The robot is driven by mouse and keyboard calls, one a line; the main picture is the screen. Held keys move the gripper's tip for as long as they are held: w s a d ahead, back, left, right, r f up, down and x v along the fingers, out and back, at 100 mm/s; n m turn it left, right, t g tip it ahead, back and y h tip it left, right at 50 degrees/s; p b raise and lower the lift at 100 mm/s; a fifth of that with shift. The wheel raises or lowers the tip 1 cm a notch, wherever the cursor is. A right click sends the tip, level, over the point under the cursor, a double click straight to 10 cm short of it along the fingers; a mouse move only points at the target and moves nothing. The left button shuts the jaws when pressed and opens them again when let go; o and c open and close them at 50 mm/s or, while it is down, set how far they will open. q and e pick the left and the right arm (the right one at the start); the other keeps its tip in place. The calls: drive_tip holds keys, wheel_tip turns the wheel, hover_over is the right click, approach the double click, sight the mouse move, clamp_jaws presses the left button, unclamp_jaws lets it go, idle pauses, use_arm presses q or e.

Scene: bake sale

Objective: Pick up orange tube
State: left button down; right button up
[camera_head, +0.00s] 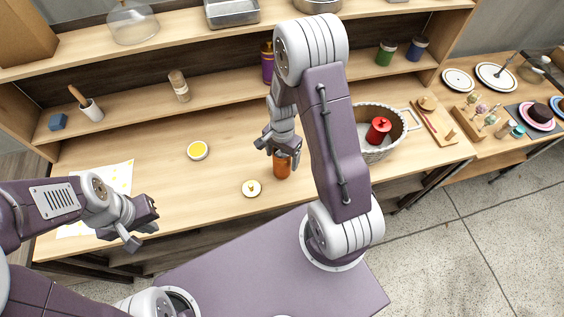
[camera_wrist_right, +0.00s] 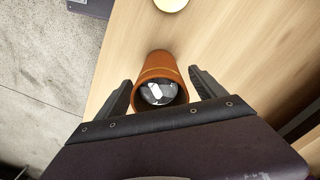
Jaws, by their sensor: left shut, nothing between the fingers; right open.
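The orange tube (camera_head: 282,166) stands upright on the wooden table near its front edge. In the right wrist view the orange tube (camera_wrist_right: 157,72) sits between the two open fingers, with a dark, shiny end facing the camera. My right gripper (camera_head: 281,148) is open just above and around the tube, hiding its top in the head view. The right gripper's fingers (camera_wrist_right: 160,88) show a gap on each side of the tube. My left gripper (camera_head: 140,222) is shut and empty, at the table's front left.
A small round lid (camera_head: 251,188) with a knob lies just left of the tube. A yellow-filled dish (camera_head: 197,150) lies farther back. A white basket (camera_head: 400,150) holding a red canister (camera_head: 378,130) stands to the right. The table's middle left is clear.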

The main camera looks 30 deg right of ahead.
drive_tip(key=shift+a, duration=0.1)
drive_tip(key=c, duration=1.4)
drive_tip(key=shift+r, duration=0.3)
drive_tip(key=shift+c, duration=0.2)
wheel_tip(320, 180, up, 10)
drive_tip(key=shift+f, duration=0.2)
